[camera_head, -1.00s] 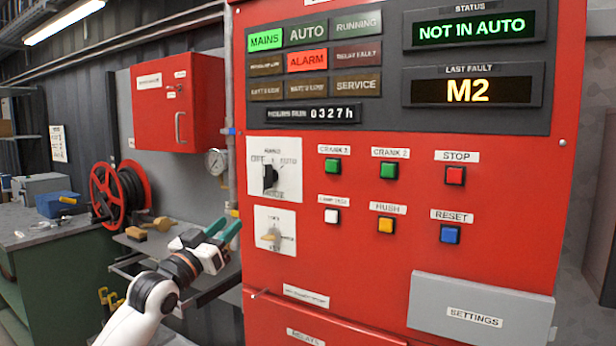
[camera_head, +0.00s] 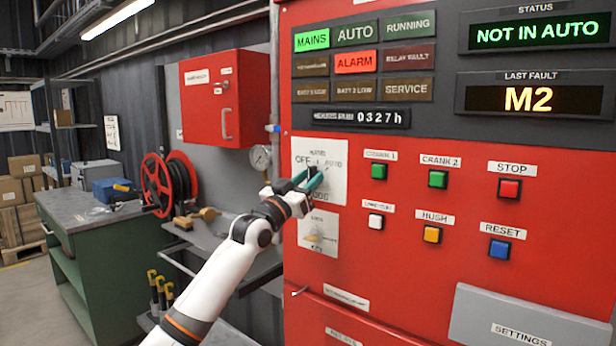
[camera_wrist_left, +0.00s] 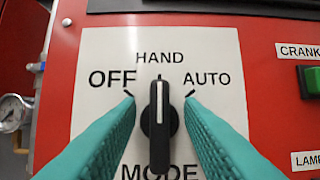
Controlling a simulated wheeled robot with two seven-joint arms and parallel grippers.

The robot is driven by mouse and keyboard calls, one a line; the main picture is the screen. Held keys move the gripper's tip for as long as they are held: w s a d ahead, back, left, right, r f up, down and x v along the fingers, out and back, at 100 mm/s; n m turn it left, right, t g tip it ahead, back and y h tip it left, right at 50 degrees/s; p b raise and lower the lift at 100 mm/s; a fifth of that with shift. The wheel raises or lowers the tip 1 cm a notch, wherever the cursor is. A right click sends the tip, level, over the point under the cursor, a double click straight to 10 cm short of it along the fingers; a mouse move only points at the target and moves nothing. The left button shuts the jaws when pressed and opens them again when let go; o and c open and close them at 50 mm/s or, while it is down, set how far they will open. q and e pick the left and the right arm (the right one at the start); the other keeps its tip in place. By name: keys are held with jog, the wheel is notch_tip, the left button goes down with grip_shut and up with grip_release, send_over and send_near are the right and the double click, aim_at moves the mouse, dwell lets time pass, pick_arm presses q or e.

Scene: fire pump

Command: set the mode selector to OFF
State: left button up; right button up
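The mode selector (camera_wrist_left: 159,112) is a black knob on a white plate (camera_wrist_left: 90,60) marked OFF, HAND, AUTO and MODE. Its white line points straight up at HAND. The plate also shows in the head view (camera_head: 335,165), where my gripper partly covers it and the knob. My left gripper (camera_head: 315,181) has teal fingers in front of the selector. In the left wrist view its fingers (camera_wrist_left: 160,107) are open, one on each side of the knob, with a visible gap on both sides. My right gripper is in neither view.
A second selector plate (camera_head: 318,232) sits just below. Push buttons, such as the green CRANK 1 (camera_head: 378,172), lie to the right. A pressure gauge (camera_head: 260,157), a red hose reel (camera_head: 168,184) and a workbench (camera_head: 100,210) are to the left.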

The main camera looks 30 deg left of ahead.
pick_arm(q)
jog(key=shift+w, duration=0.15)
jog(key=c, duration=0.6)
jog(key=shift+r+n+y+p, duration=0.1)
jog(key=shift+n+y+p, duration=0.55)
jog(key=shift+n, duration=0.35)
jog(key=n+y+p, duration=0.1)
jog(key=n+p, duration=0.2)
jog(key=n+g+y+p, duration=0.1)
jog(key=n+y+p, duration=0.1)
jog(key=n+p, duration=0.1)
jog(key=n+y+p, duration=0.1)
jog(key=n+p, duration=0.2)
jog(key=shift+r+n+g+y, duration=0.15)
jog(key=shift+n+g+y, duration=0.15)
jog(key=shift+n+y, duration=0.1)
jog(key=shift+f+n+g+y+p, duration=0.25)
jog(key=shift+n+g+p, duration=0.15)
jog(key=shift+n+p, duration=0.8)
